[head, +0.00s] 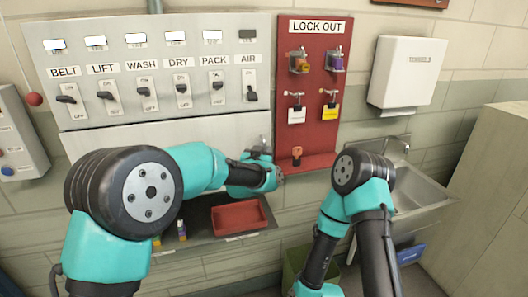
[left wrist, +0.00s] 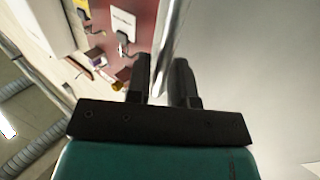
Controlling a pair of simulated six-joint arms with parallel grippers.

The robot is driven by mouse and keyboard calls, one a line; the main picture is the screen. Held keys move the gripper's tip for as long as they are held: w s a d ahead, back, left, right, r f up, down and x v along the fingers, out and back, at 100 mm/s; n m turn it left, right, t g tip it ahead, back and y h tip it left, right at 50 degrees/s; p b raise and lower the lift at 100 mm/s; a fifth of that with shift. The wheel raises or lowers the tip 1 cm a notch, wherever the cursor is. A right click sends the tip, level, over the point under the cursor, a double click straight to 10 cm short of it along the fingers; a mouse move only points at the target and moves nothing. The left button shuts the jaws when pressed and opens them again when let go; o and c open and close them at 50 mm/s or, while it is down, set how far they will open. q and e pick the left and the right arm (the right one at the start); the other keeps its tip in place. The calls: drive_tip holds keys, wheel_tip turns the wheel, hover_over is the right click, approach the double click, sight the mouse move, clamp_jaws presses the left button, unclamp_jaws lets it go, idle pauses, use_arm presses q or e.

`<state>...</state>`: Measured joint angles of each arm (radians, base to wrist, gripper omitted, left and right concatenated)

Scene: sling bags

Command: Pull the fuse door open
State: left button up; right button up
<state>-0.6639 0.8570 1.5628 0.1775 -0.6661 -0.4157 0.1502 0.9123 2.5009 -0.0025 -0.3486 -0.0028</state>
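The fuse door looks to be the pale grey panel (head: 150,137) below the row of switches in the head view. It stands closed or nearly so; my left arm covers much of its lower part. My left gripper (head: 272,178) is at the door's right end, its fingers hard to make out there. In the left wrist view its two dark fingers (left wrist: 164,82) stand apart, with a bright metal edge or bar (left wrist: 172,40) between them. A gap shows beside the right finger. The grey face (left wrist: 245,70) fills the right side. My right gripper is out of view.
A red lock-out board (head: 313,75) with hanging locks and tags is just right of the panel. A red tray (head: 240,217) lies on a shelf below. A sink (head: 420,190) and a white dispenser (head: 407,72) are farther right.

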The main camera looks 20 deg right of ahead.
use_arm(q)
drive_tip(key=shift+w+d, duration=0.2)
drive_tip(key=shift+w, duration=0.15)
clamp_jaws()
